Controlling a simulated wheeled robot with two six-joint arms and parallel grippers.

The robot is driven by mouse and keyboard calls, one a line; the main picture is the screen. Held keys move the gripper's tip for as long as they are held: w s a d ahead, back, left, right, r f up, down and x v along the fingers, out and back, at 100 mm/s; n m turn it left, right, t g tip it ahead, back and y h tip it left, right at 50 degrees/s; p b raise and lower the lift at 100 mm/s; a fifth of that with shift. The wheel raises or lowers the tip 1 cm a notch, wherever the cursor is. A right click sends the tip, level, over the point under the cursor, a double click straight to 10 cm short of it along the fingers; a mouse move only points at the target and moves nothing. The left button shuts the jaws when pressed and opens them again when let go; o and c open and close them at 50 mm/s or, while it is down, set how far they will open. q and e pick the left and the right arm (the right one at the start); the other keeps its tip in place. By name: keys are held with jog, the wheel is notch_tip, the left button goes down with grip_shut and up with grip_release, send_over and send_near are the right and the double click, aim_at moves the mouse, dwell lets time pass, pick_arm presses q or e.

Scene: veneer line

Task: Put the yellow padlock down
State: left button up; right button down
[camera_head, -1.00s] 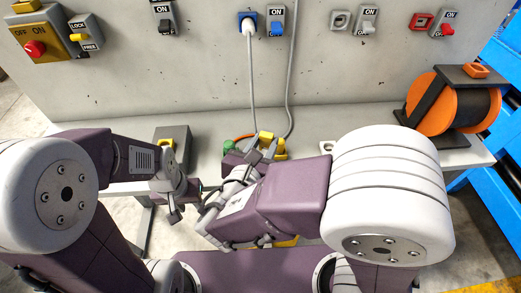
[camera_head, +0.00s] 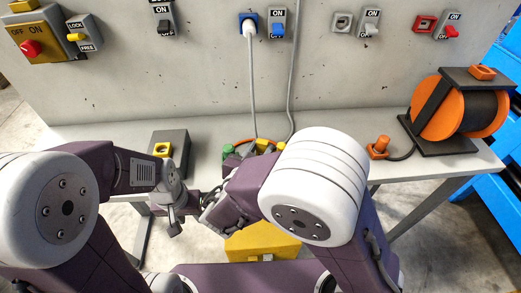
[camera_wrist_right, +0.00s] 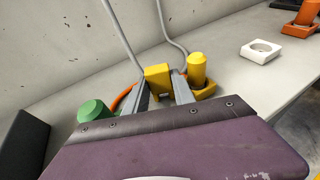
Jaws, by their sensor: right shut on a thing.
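The yellow padlock (camera_wrist_right: 158,78) is a small yellow block between the two grey fingers of my right gripper (camera_wrist_right: 161,92) in the right wrist view. The gripper is shut on it, just above the work table by the grey panel. The padlock's underside is hidden, so I cannot tell whether it touches anything. In the head view the padlock (camera_head: 262,145) shows just beyond my right arm, which hides most of that gripper. My left gripper (camera_head: 175,224) hangs near the table's front edge, away from the padlock; its jaw opening is unclear.
Close by stand a green plug (camera_wrist_right: 95,112), a yellow plug (camera_wrist_right: 197,70) and an orange ring or cable. A white ring (camera_wrist_right: 262,51) lies to the right. A dark box (camera_head: 173,138), an orange plug (camera_head: 380,147) and a cable reel (camera_head: 438,107) share the table (camera_head: 325,125).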

jog(key=shift+f, duration=0.15)
jog(key=c, duration=1.1)
grip_release()
jog(key=shift+o, duration=0.2)
jog(key=shift+r, duration=0.3)
jog(key=p+v, duration=0.2)
jog(key=v, duration=1)
jog(key=shift+p, duration=0.3)
jog(key=shift+f, duration=0.1)
